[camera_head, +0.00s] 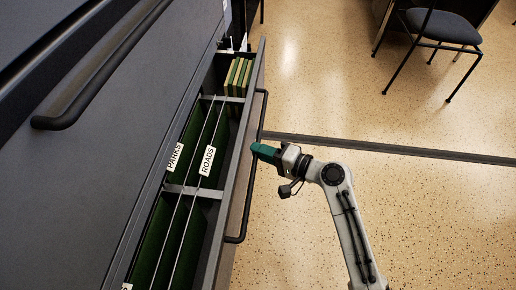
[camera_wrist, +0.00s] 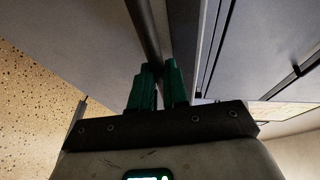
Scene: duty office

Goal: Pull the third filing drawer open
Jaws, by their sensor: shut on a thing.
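A filing drawer (camera_head: 231,187) stands partly pulled out of the dark grey cabinet (camera_head: 110,140) in the head view. Inside it are dark green hanging files with white tabs reading PARKS and ROADS. A dark bar handle (camera_head: 236,239) runs along the drawer's front. My gripper (camera_head: 257,149) has green fingers and is at the handle, around its middle. In the wrist view the green fingers (camera_wrist: 159,72) are shut on the dark handle bar (camera_wrist: 143,28), which runs up between them. From these views I cannot tell which drawer in the stack this is.
Another bar handle (camera_head: 78,98) juts out from the cabinet at the upper left. Several green-and-tan folders or books (camera_head: 238,76) stand at the drawer's far end. A dark chair (camera_head: 444,27) is at the upper right. The speckled floor (camera_head: 400,205) right of the drawer is mostly clear.

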